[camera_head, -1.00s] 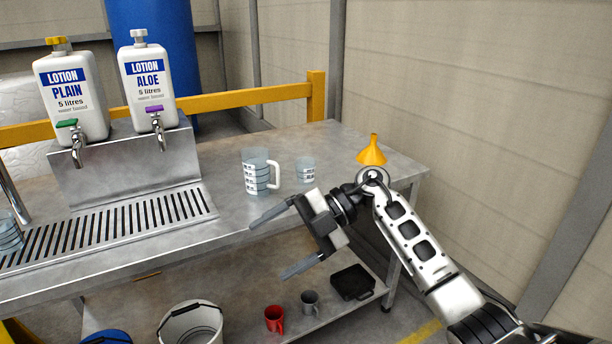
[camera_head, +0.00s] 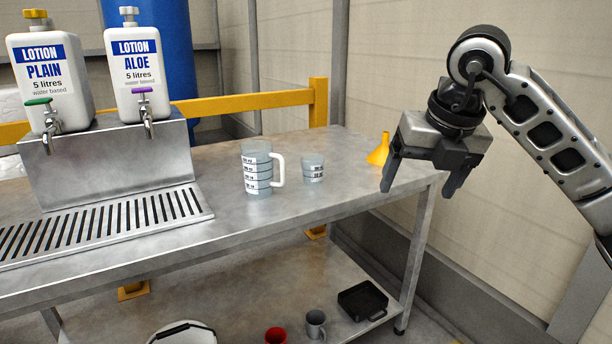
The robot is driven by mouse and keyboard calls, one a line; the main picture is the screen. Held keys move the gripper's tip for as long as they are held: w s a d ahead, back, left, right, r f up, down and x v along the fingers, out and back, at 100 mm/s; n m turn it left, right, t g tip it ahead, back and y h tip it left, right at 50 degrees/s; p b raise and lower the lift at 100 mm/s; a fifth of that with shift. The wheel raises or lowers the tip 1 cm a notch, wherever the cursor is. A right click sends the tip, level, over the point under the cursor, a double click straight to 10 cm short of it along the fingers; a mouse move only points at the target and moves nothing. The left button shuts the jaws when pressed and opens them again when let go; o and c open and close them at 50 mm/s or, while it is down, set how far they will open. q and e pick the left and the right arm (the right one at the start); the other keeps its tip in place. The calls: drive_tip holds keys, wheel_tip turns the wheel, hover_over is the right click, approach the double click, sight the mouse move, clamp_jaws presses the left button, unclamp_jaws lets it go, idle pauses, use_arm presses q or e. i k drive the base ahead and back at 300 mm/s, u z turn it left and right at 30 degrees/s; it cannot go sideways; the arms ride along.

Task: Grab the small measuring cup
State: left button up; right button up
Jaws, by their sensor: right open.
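The small measuring cup (camera_head: 313,168) is clear with dark markings and stands upright on the metal table (camera_head: 235,232). A larger measuring jug (camera_head: 258,170) with a white handle stands just left of it. My right gripper (camera_head: 416,190) is open and empty, pointing down, in the picture to the right of the small cup and apart from it. Its fingers show in front of the table's right end. My left gripper is not in view.
A yellow funnel (camera_head: 379,150) stands on the table behind my right gripper. Two lotion containers (camera_head: 48,75) sit on a metal stand (camera_head: 110,165) with a drip grate at left.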

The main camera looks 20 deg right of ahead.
sight(312, 163)
drive_tip(key=i, duration=1.25)
